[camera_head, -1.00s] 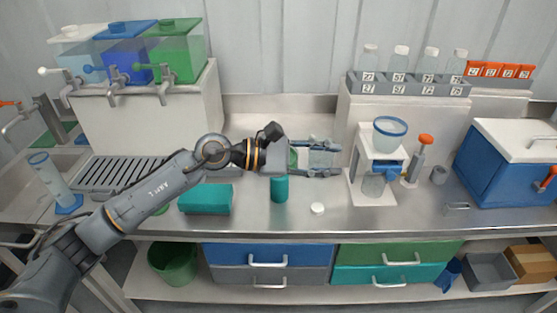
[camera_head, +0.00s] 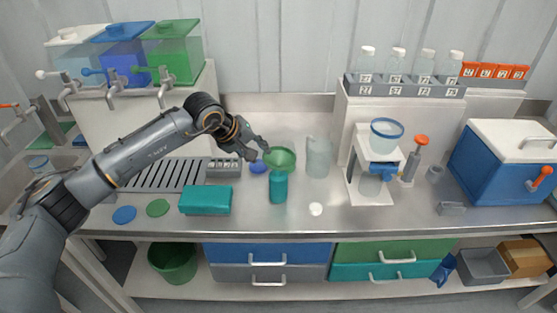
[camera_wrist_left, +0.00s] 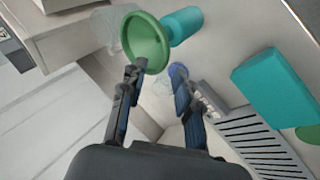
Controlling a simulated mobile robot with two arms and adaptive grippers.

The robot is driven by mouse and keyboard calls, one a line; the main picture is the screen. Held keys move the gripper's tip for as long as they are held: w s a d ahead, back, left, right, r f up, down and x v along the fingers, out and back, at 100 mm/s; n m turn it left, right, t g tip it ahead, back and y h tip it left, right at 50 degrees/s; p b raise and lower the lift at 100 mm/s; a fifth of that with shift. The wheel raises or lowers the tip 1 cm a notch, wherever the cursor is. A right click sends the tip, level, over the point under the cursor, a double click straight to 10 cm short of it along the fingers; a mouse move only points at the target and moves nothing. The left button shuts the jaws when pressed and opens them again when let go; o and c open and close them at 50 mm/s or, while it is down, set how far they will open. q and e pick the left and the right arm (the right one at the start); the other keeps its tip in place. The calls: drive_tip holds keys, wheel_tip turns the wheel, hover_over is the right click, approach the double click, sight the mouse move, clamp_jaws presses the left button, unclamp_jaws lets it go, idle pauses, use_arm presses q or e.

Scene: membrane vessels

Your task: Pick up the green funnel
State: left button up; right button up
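The green funnel (camera_head: 280,158) stands at the middle of the counter, just behind and above a teal cylinder (camera_head: 279,188). In the left wrist view the funnel (camera_wrist_left: 148,42) shows its round mouth beside the teal cylinder (camera_wrist_left: 183,24). My left gripper (camera_head: 259,148) is just left of the funnel in the head view. In the left wrist view its two fingers (camera_wrist_left: 156,82) are apart with a gap between them, and the left fingertip overlaps the funnel's rim. I cannot tell whether it touches. My right gripper is out of view.
A clear vessel (camera_head: 318,158) stands close right of the funnel. A teal box (camera_head: 206,200), a small labelled rack (camera_head: 223,168) and a blue disc (camera_head: 258,167) lie to the left. A white stand with a blue-rimmed cup (camera_head: 386,137) is farther right. The counter's front is mostly clear.

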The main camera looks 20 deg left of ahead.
sight(265, 159)
use_arm(q)
drive_tip(key=p+x, duration=0.3)
drive_tip(key=x, duration=0.1)
drive_tip(key=shift+w+d+f, duration=0.1)
drive_tip(key=shift+w+f, duration=0.05)
drive_tip(key=shift+f, duration=0.2)
drive_tip(key=shift+w+f, duration=0.15)
drive_tip(key=shift+f, duration=0.15)
clamp_jaws()
